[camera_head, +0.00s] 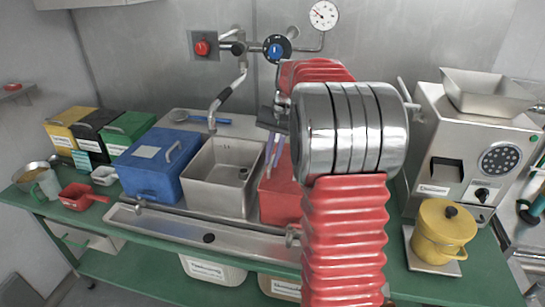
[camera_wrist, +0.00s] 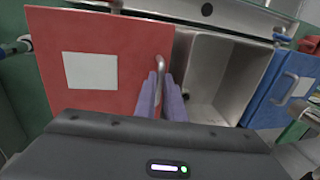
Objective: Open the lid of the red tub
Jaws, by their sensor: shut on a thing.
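The red tub (camera_head: 278,200) stands right of the steel sink in the head view, mostly hidden behind my arm. In the wrist view its red lid (camera_wrist: 120,45) fills the upper left, with a blank white label and a metal bar handle (camera_wrist: 159,65) near its sink-side edge. My gripper (camera_wrist: 164,85) has its two purple fingers either side of this handle and is shut on it. In the head view the fingers (camera_head: 273,148) point down over the tub. The lid looks flat; whether it is lifted at all cannot be told.
The steel sink (camera_head: 212,175) is beside the tub, with a blue tub (camera_head: 155,175) beyond it. A tap (camera_head: 228,95) hangs over the back. The grinder (camera_head: 460,150) and a yellow pot (camera_head: 441,232) stand at the right.

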